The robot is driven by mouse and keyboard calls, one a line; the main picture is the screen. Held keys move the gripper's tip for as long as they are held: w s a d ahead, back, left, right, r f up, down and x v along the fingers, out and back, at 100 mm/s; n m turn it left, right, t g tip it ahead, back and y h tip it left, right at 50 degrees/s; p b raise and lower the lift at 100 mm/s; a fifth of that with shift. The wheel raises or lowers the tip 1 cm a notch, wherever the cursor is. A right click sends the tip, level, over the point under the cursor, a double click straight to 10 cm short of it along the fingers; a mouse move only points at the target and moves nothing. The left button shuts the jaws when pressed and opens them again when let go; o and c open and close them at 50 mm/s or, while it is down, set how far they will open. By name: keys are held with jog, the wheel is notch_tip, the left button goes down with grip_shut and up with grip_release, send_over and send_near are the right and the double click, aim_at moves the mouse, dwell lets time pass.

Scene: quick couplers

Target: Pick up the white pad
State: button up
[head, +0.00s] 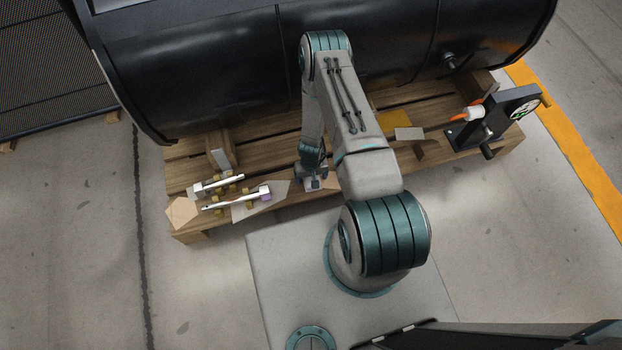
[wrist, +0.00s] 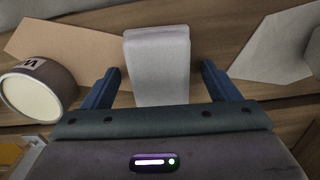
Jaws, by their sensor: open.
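The white pad (wrist: 158,65) is a pale block with rounded edges in the middle of the wrist view. It lies over the wooden boards, beside or partly over a tan cardboard piece. My gripper (wrist: 161,69) is open, with one blue finger on each side of the pad and a visible gap at both sides. The pad's near end is hidden by the gripper body. In the head view my gripper (head: 312,178) is low over the pallet's front edge, and the pad there is mostly hidden or too small to tell.
A round, pale-topped container (wrist: 38,90) stands close left of my gripper. A grey sheet (wrist: 275,45) lies to the right. On the pallet (head: 270,148), white-handled couplers (head: 225,203) lie left and a dark clamp-like fixture (head: 490,122) stands right. A large black tank (head: 210,75) rises behind.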

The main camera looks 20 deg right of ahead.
jog(key=shift+r, duration=0.1)
jog(key=c, duration=1.1)
jog(key=shift+o, duration=0.2)
jog(key=shift+r, duration=0.15)
jog(key=shift+r, duration=0.3)
jog(key=r, duration=0.1)
jog(key=r+p, duration=0.1)
jog(key=r, duration=0.2)
jog(key=shift+w+d+p, duration=0.15)
jog(key=shift+d+p, duration=0.15)
jog(key=shift+d, duration=0.05)
jog(key=w+d+r+p, duration=0.1)
jog(key=w+d+r, duration=0.3)
jog(key=d, duration=0.6)
notch_tip(320, 180, up, 2)
jog(key=shift+w+r, duration=0.1)
jog(key=shift+w, duration=0.05)
